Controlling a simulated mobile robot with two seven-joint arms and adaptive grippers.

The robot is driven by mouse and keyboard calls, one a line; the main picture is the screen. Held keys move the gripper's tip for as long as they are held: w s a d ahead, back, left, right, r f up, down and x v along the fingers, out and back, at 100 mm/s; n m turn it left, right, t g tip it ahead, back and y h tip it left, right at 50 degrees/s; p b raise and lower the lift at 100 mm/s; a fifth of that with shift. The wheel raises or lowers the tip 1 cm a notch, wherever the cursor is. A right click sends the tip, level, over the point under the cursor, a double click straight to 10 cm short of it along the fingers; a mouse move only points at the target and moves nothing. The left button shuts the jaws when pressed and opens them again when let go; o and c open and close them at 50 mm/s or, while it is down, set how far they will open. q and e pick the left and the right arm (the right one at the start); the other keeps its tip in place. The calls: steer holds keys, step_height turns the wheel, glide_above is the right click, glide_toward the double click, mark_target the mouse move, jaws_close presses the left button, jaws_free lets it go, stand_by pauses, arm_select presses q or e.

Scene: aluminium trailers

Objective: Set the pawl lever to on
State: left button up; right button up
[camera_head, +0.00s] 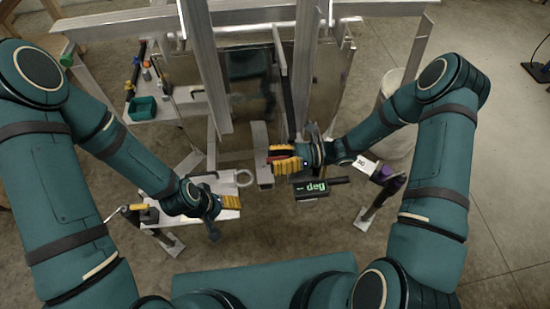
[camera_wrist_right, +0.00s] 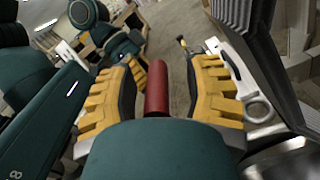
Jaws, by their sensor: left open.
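A short red cylindrical handle, likely the pawl lever's grip, stands between the fingers of my right gripper (camera_head: 276,160) in the head view. In the right wrist view the red handle (camera_wrist_right: 156,88) sits midway between the two yellow fingers, with a gap on each side. My right gripper (camera_wrist_right: 158,92) is open around it. The lever's base and its setting are hidden. My left gripper (camera_head: 231,202) is open and empty, low at the left, by a light-coloured plate.
Aluminium trailer beams (camera_head: 206,65) rise just beyond my right gripper. A black device with a green display (camera_head: 315,188) is close to the right gripper. A white shelf with a green bin (camera_head: 143,108) stands at the left. Open floor (camera_head: 500,170) lies at the right.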

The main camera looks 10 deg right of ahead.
steer(key=d, duration=1.2)
stand_by(0.4)
steer(key=shift+s, duration=0.1)
